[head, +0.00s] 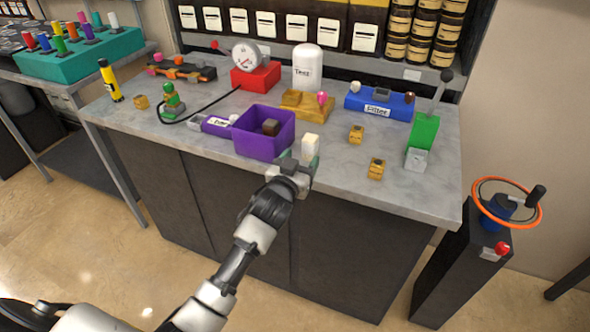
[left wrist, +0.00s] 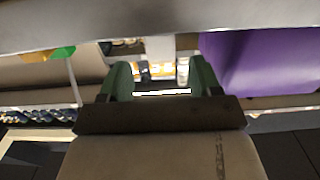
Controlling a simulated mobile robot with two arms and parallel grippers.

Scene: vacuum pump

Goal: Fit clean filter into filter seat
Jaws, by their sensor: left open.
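The clean filter seems to be the white upright block (head: 310,147) at the counter's front edge, just right of the purple bin. My left gripper (head: 299,161) is open at this edge, its green fingertips close to the block. In the left wrist view a pale block (left wrist: 160,45) shows beyond the gap between the open fingers (left wrist: 160,75); contact cannot be told. The blue unit labelled "Filter" (head: 388,108) stands at the back right, with small pale and brown pieces on top; its seat opening is not clear. My right gripper is not in view.
The purple bin (head: 258,148) holds a dark brown block (head: 271,127) and also shows in the left wrist view (left wrist: 265,60). Small yellow blocks (head: 356,134) and a green lever unit (head: 424,133) stand to the right. A red gauge base (head: 262,77) and white tank (head: 307,66) stand behind.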

